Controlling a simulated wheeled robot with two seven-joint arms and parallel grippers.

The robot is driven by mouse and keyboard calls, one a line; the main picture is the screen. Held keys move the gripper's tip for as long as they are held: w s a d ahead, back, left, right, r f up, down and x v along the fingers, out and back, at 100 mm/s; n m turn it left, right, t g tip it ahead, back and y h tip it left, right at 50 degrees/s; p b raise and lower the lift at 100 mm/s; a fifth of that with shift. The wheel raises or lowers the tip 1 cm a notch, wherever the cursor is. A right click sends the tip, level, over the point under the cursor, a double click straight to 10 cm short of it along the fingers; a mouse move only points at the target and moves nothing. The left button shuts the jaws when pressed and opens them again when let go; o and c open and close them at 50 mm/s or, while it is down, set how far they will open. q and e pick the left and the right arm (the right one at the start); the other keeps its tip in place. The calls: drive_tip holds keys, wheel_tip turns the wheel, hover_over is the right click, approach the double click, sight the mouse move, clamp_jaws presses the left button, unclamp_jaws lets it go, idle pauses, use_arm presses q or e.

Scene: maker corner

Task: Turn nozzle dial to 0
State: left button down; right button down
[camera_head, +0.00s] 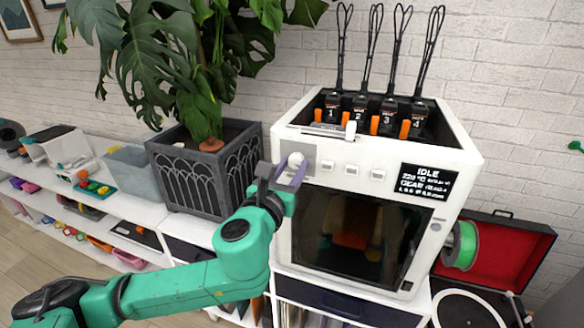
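The white 3D printer (462,158) stands on the white shelf unit. Its round white nozzle dial (295,159) sits on a grey plate at the upper left of the front, with small white buttons to its right. The display (425,183) reads IDLE, with smaller lines below that I cannot read surely. My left gripper (291,172) is at the dial, its two pale fingers apart with the dial seen between their tips. I cannot tell whether they touch it. The dial's markings are too small to read. My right gripper is not in view.
A large plant in a dark planter (188,172) stands close left of the printer. Numbered filament units (361,112) with black tubes rise from the printer's top. A green spool (461,246), an open red-lined case (505,258) and a turntable (466,310) are at right.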

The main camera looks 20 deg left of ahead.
use_arm(q)
drive_tip(key=shift+n, duration=0.3)
drive_tip(key=n, duration=1.1)
drive_tip(key=shift+d+n, duration=0.1)
drive_tip(key=shift+n, duration=0.2)
drive_tip(key=n, duration=0.6)
drive_tip(key=shift+r, duration=0.1)
drive_tip(key=n, duration=0.5)
drive_tip(key=shift+n, duration=0.4)
drive_tip(key=shift+c, duration=2.3)
unclamp_jaws()
